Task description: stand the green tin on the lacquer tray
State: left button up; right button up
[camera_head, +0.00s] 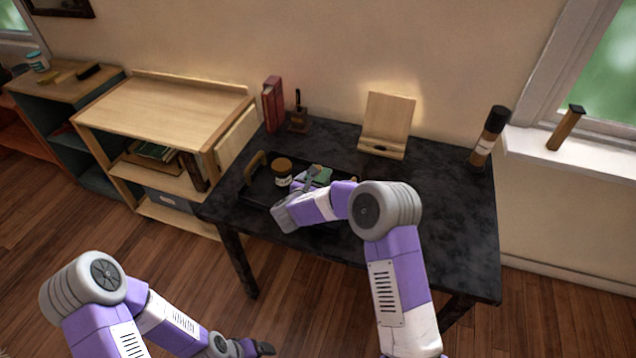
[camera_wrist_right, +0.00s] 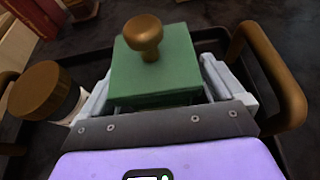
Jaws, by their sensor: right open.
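The green tin (camera_wrist_right: 157,75), square with a round brown knob on its lid, stands upright between the open fingers of my right gripper (camera_wrist_right: 155,90) in the wrist view. In the head view the tin (camera_head: 324,174) is partly hidden by my right gripper (camera_head: 311,173). The black lacquer tray (camera_head: 260,190) lies on the dark table, with a brown handle at each end; my right arm covers much of it. The tin appears to be within the tray's rim; its base is hidden. My left gripper (camera_head: 264,348) is low over the floor, away from the table; its jaws are unclear.
A jar with a brown lid (camera_head: 283,168) stands on the tray, left of the tin and close to my right gripper. Red books (camera_head: 273,104), a small pen stand (camera_head: 298,119), a wooden holder (camera_head: 386,125) and a dark-topped cylinder (camera_head: 489,136) line the table's back. The table's right side is clear.

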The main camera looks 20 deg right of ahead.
jog(key=shift+r, duration=0.15)
jog(key=shift+s+a+r+p, duration=0.15)
jog(key=shift+a+r+p, duration=0.05)
jog(key=shift+p, duration=0.2)
jog(key=p+v, duration=0.2)
jog(key=v, duration=0.9)
jog(key=shift+s+r, duration=0.1)
jog(key=shift+s, duration=0.1)
